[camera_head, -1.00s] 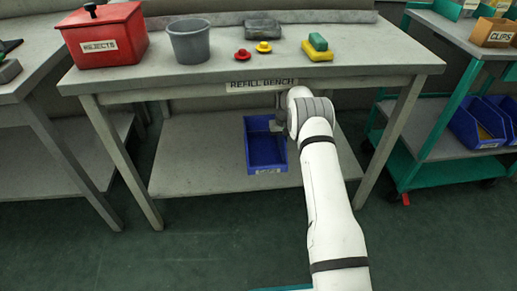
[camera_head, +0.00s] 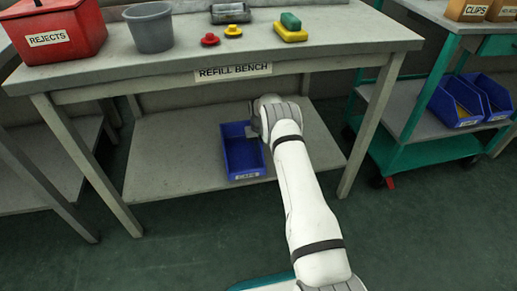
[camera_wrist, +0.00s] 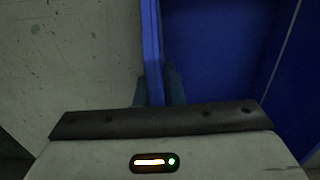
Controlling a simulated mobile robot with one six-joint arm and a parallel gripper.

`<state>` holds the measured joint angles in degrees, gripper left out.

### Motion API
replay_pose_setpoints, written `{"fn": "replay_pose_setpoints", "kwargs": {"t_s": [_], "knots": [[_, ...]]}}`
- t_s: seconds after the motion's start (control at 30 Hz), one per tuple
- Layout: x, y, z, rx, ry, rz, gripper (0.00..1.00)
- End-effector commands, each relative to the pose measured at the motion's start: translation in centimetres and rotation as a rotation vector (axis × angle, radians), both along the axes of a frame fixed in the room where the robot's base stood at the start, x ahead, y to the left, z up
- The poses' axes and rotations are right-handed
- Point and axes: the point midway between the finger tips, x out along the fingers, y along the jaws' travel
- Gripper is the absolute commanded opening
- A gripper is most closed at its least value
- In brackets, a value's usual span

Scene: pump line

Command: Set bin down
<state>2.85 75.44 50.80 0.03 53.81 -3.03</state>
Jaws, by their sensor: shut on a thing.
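A blue bin (camera_head: 243,157) with a small white label on its front is at the lower shelf (camera_head: 160,150) of the refill bench. It looks empty. My gripper (camera_head: 256,125) is at the bin's right side, partly hidden by my own wrist in the head view. In the wrist view my gripper (camera_wrist: 158,88) has its two fingers on either side of the bin's thin blue wall (camera_wrist: 152,50), shut on it. The bin's inside (camera_wrist: 215,50) fills the right of that view. Whether the bin's base touches the shelf I cannot tell.
The bench top (camera_head: 350,38) above carries a red rejects box (camera_head: 55,35), a grey bucket (camera_head: 150,28) and several small parts. Bench legs stand either side. A green cart (camera_head: 420,150) with blue bins is at right. The shelf is otherwise clear.

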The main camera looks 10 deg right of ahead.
Motion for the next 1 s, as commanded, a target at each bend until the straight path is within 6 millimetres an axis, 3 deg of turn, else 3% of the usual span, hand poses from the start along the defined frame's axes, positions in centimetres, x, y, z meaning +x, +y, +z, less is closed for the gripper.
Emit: {"fn": "replay_pose_setpoints", "kwargs": {"t_s": [0.3, 0.33, 0.6, 0.87, 1.0], "knots": [[0.0, -0.1, -0.2, 0.0, -0.001, -0.001, 0.0], [0.0, -0.1, -0.2, 0.0, -0.001, -0.001, 0.09], [0.0, -0.1, -0.1, 0.0, -0.001, -0.002, 0.3], [0.0, -0.2, 0.0, 0.0, -0.001, -0.002, 0.3], [0.1, -0.2, 1.0, 0.0, -0.002, -0.003, 0.3]]}}
